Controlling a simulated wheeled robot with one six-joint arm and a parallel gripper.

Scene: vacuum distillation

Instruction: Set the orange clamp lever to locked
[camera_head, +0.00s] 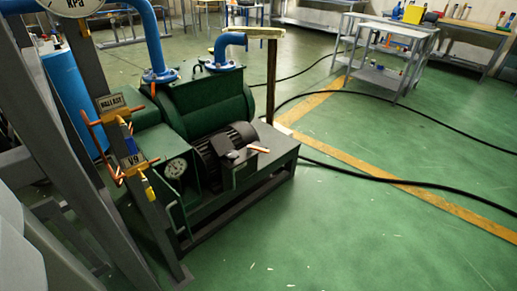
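A small orange piece (153,88) shows by the flange at the foot of the left blue pipe (152,40), on top of the green pump (205,100). A short orange-red bar (258,149) lies across the dark box beside the motor (228,142). Orange-copper piping (100,120) with yellow parts is on the grey post near the "BALLAST" and "V9" tags. I cannot tell which of these orange parts is the clamp lever, or whether it is locked. My gripper is not in view.
A grey steel frame (95,75) stands close on the left, with a pressure gauge (75,6) at the top. Black hoses (400,180) cross the green floor on the right. A wheeled table (395,32) stands at the back right. The floor at lower right is clear.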

